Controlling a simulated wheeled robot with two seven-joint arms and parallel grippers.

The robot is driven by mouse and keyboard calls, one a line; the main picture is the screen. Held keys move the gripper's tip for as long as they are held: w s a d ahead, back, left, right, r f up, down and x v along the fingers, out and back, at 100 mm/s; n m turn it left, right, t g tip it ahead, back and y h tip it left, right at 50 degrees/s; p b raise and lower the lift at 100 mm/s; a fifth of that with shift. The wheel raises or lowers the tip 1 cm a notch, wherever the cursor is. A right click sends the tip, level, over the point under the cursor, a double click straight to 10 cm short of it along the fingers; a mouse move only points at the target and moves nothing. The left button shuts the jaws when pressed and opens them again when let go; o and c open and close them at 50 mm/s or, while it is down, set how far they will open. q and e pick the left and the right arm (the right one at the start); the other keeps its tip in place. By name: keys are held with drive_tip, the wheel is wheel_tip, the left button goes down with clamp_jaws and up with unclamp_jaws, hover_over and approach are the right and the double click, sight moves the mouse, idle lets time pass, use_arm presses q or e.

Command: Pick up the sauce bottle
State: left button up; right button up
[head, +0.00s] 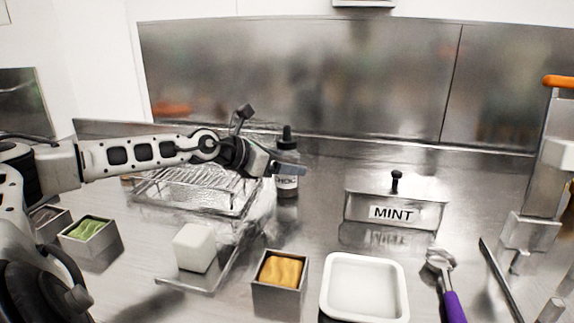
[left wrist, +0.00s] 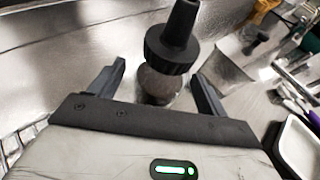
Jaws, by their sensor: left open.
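The sauce bottle (head: 287,172) stands upright on the steel counter near the back wall. My right gripper is not in view.
A wire rack on a tray (head: 195,190) lies left of the bottle. A lidded MINT container (head: 395,210) stands to the right. A white block (head: 194,248), an orange-filled tin (head: 280,271), a green-filled tin (head: 90,232), a white tub (head: 364,285) and a purple-handled scoop (head: 452,303) stand in front.

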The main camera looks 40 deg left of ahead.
sight(278, 147)
use_arm(q)
drive_tip(key=c, duration=1.1)
drive_tip(key=shift+o, duration=0.2)
drive_tip(key=shift+r, duration=0.15)
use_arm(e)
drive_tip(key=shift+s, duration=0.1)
